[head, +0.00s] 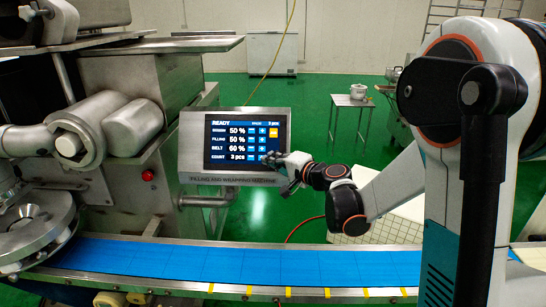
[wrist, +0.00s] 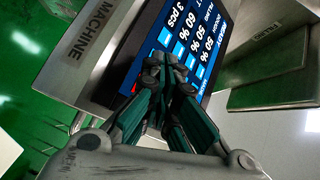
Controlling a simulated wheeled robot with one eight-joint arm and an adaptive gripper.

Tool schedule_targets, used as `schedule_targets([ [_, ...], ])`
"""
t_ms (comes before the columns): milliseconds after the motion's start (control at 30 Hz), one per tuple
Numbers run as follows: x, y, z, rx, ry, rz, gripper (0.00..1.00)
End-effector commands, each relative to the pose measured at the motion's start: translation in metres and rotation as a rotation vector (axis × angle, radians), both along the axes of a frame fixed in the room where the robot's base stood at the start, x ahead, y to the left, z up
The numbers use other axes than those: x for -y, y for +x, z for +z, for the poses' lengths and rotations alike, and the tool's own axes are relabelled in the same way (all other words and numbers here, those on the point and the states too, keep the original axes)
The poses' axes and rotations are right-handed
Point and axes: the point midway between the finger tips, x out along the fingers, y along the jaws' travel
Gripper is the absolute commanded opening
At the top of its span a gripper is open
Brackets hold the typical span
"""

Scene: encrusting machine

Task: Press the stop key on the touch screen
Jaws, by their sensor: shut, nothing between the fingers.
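The touch screen (head: 228,143) is lit on a tilted metal panel. It reads READY, with rows of 50 %, 50 %, 60 % and 3 pcs, and blue plus and minus keys. An orange key (head: 273,132) is at its right side. My gripper (head: 270,158) is shut and empty, its tips over the screen's lower right corner. In the wrist view the shut fingertips (wrist: 165,66) overlap the screen (wrist: 190,32); I cannot tell if they touch. A small red patch (wrist: 135,88) shows beside the fingers, mostly hidden. No readable stop label shows.
The metal panel frame (head: 230,180) surrounds the screen. A blue conveyor belt (head: 200,262) runs below it. The steel machine (head: 120,75) stands at left, with a round red button (head: 147,175). A small table (head: 352,102) stands behind on open green floor.

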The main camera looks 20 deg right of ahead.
Motion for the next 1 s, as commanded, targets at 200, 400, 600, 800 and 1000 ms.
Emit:
schedule_targets([
  [200,-0.002,-0.007,0.004,0.000,0.000,0.000,0.00],
  [400,-0.002,-0.006,0.004,0.000,0.000,0.000,0.00],
  [600,-0.004,-0.011,0.007,0.000,0.000,0.000,0.00],
  [800,-0.008,-0.024,0.017,0.000,0.000,0.001,0.00],
  [1000,-0.013,-0.039,0.026,0.000,0.000,0.001,0.00],
])
